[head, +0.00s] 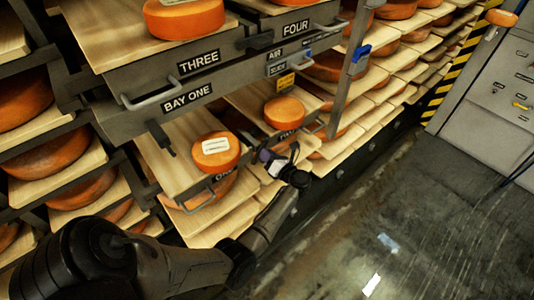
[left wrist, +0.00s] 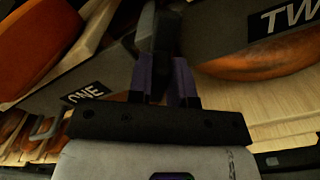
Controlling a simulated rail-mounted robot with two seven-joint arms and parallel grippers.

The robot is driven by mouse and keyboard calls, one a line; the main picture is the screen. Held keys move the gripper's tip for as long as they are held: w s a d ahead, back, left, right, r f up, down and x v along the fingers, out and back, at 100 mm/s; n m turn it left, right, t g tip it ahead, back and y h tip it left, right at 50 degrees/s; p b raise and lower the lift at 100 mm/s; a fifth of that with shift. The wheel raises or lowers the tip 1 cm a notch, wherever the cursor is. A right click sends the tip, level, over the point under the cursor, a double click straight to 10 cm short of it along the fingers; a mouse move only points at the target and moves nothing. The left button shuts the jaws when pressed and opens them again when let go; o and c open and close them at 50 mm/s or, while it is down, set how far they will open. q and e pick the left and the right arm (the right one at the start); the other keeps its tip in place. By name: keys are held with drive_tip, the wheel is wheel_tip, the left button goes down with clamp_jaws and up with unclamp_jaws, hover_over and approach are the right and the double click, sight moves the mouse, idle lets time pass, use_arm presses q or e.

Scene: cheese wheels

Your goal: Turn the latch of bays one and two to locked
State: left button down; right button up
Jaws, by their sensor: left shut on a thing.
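My left gripper (head: 268,156) is at the rack front, between the shelf marked ONE and the shelf marked TWO. In the left wrist view its purple fingers (left wrist: 162,88) are shut on a dark handle-like piece (left wrist: 153,35), which looks like a latch. The ONE label (left wrist: 87,93) is left of the fingers and the TWO label (left wrist: 290,18) is right. The fingers and wrist hide much of the held piece. My right gripper is not in view.
A labelled cheese wheel (head: 216,158) sits on board ONE, another (head: 284,112) on board TWO. Metal pull handles (head: 150,101) stick out from the drawer fronts. A blue clip (head: 361,54) is on a post at right. The floor (head: 400,240) in front is clear.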

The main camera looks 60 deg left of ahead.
use_arm(q)
drive_tip(key=m+p, duration=0.1)
drive_tip(key=m, duration=0.1)
drive_tip(key=m+p, duration=0.1)
drive_tip(key=m, duration=0.1)
drive_tip(key=shift+w+f+m, duration=0.1)
drive_tip(key=shift+w+m, duration=0.1)
drive_tip(key=shift+m, duration=0.2)
drive_tip(key=shift+f+m+p, duration=0.15)
drive_tip(key=shift+m+p, duration=0.25)
drive_tip(key=shift+m, duration=0.8)
drive_tip(key=shift+f+m+p, duration=0.2)
drive_tip(key=shift+m+p, duration=0.25)
drive_tip(key=shift+m, duration=0.85)
drive_tip(key=shift+f+m, duration=0.1)
drive_tip(key=shift+m, duration=0.3)
drive_tip(key=c, duration=1)
unclamp_jaws()
drive_tip(key=shift+c, duration=0.2)
drive_tip(key=shift+w, duration=0.1)
